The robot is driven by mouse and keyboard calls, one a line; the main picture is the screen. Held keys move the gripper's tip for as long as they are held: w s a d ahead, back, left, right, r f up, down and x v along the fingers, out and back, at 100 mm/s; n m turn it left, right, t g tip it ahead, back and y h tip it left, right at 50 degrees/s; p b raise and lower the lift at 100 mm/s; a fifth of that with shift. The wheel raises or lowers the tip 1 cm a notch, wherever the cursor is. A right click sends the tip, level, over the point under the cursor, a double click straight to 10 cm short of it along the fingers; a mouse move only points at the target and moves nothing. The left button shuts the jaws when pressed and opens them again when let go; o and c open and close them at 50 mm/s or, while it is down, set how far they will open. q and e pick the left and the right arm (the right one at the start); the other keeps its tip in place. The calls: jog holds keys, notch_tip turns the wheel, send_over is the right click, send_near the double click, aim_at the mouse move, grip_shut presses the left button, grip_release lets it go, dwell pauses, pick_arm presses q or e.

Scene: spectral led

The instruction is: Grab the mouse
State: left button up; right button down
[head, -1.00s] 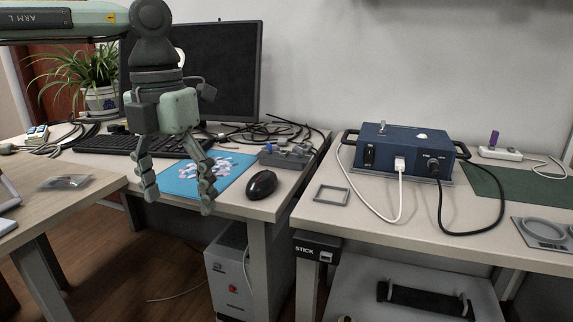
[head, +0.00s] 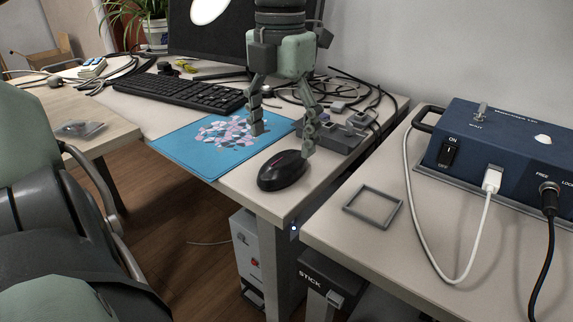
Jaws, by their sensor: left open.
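The black mouse (head: 283,171) lies on the light desk near its front right corner, just right of the blue patterned mouse pad (head: 190,152). My left gripper (head: 282,143) hangs down from the top of the head view with its fingers spread open and empty. Its fingertips are above and just behind the mouse in the picture, one over the pad and one near the mouse's far end. I cannot tell the exact height or whether a finger touches the mouse. My right gripper is not in view.
A black keyboard (head: 182,92) and monitor (head: 205,38) stand behind the pad. A grey device (head: 345,133) and loose cables lie right of the gripper. On the right desk are a small grey frame (head: 373,206) and a blue box (head: 500,150). A gap separates the desks.

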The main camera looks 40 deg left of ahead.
aim_at(283, 157)
pick_arm(q)
jog(key=f, duration=0.4)
jog(key=shift+w+a+f, duration=0.1)
jog(key=shift+w+f, duration=0.1)
jog(key=shift+f, duration=0.15)
jog(key=c, duration=1.3)
jog(key=shift+r, duration=0.1)
